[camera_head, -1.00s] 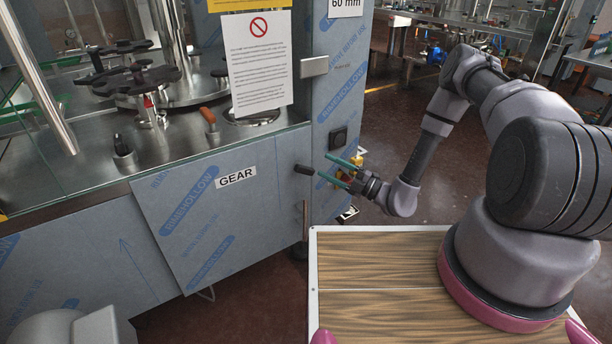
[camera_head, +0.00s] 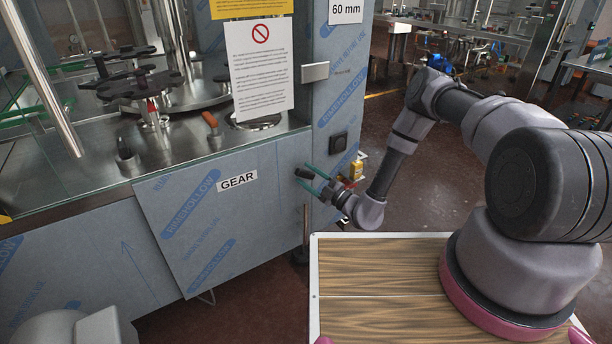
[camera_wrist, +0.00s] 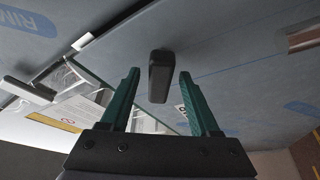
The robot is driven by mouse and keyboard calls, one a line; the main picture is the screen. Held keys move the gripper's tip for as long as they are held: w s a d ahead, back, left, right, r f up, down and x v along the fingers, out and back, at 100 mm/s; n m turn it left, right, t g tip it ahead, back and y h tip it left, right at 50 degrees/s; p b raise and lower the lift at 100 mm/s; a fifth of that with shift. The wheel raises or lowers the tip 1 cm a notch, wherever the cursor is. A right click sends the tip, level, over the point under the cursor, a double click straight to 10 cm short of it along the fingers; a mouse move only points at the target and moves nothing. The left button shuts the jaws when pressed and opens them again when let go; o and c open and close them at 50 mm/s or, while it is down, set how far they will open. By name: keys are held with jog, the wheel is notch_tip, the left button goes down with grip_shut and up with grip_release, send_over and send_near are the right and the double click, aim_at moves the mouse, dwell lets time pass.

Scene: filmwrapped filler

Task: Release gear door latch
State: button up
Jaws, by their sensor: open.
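The gear door (camera_head: 215,215) is a film-wrapped steel panel with a GEAR label (camera_head: 237,181). It looks closed against the machine front. Its latch (camera_head: 304,172) is a small black handle at the door's upper right. In the wrist view the latch (camera_wrist: 160,76) stands between the two green fingertips, with a gap on either side. My gripper (camera_head: 310,178) is open around the latch, and its fingers do not appear to touch it. It also shows at the bottom of the wrist view (camera_wrist: 158,85).
A yellow device (camera_head: 356,170) and a black square fitting (camera_head: 338,143) are on the machine's side column, close to my wrist. A wood-grain top (camera_head: 380,275) lies below my arm. A paper notice (camera_head: 260,68) hangs above the door. Open floor lies right of the machine.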

jog(key=shift+w+a+r, duration=0.1)
jog(key=shift+w+a, duration=0.15)
jog(key=shift+a, duration=0.05)
grip_shut()
jog(key=shift+n, duration=0.3)
jog(key=n+g, duration=0.1)
jog(key=n, duration=0.2)
jog(key=shift+n+g+h, duration=0.6)
jog(key=shift+n+g, duration=0.1)
jog(key=shift+n, duration=1)
